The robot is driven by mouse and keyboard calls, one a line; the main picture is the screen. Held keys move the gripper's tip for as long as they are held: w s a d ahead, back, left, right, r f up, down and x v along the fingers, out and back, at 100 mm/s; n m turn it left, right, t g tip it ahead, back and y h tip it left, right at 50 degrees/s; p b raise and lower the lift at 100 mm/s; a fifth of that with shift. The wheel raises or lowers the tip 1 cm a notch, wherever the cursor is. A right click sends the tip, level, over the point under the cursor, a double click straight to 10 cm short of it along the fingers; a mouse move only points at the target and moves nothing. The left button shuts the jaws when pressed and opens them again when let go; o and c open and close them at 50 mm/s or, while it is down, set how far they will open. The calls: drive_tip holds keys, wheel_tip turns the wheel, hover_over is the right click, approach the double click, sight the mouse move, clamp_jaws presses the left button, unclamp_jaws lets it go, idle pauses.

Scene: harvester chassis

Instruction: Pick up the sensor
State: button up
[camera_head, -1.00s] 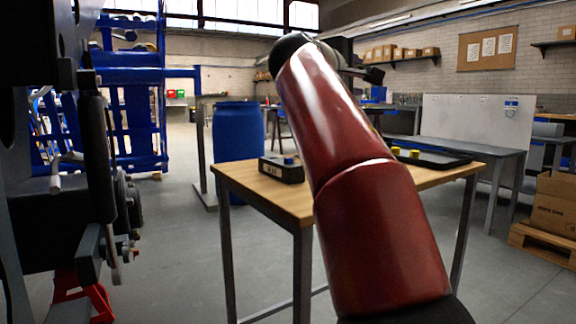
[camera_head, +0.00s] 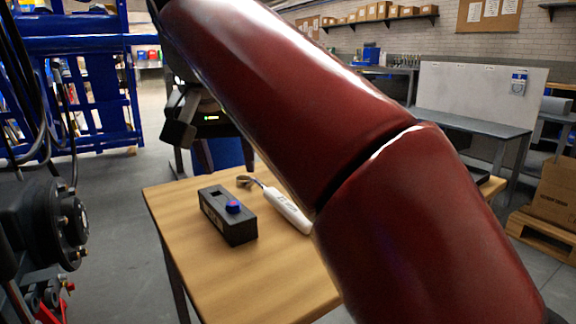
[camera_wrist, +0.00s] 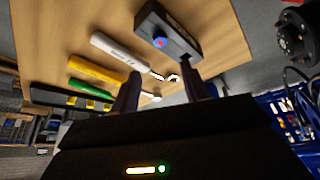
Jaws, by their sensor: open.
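A small blue piece with a red mark, likely the sensor (camera_head: 233,207), sits in the top of a black box (camera_head: 225,222) on the wooden table (camera_head: 200,278). The blue piece (camera_wrist: 160,43) and the box (camera_wrist: 180,32) also show at the top of the wrist view. My gripper (camera_wrist: 160,84) is open, its two dark fingers apart with nothing held between them. In the head view my gripper's dark body, with a green light, is above and beyond the box, apart from it. My red arm hides the table's right part.
A white-handled tool (camera_head: 287,208) lies right beside the box. Yellow (camera_wrist: 98,70) and green (camera_wrist: 90,88) handled tools lie farther along the table in the wrist view. Dark machinery (camera_head: 62,215) stands at the left. The table's near left part is clear.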

sight(232, 203)
drive_tip(key=shift+m+g, duration=0.3)
drive_tip(key=shift+s+a+f+b+x, duration=0.15)
drive_tip(key=shift+b+x, duration=0.35)
drive_tip(key=shift+x, duration=0.75)
drive_tip(key=shift+s+b+x, duration=0.2)
drive_tip(key=shift+b+x, duration=0.35)
drive_tip(key=shift+x, duration=0.75)
drive_tip(key=shift+s+a+f+b+x, duration=0.15)
drive_tip(key=shift+b+x, duration=0.35)
drive_tip(key=shift+x, duration=0.75)
drive_tip(key=shift+d, duration=0.1)
drive_tip(key=shift+c, duration=0.4)
drive_tip(key=shift+f, duration=0.1)
clamp_jaws()
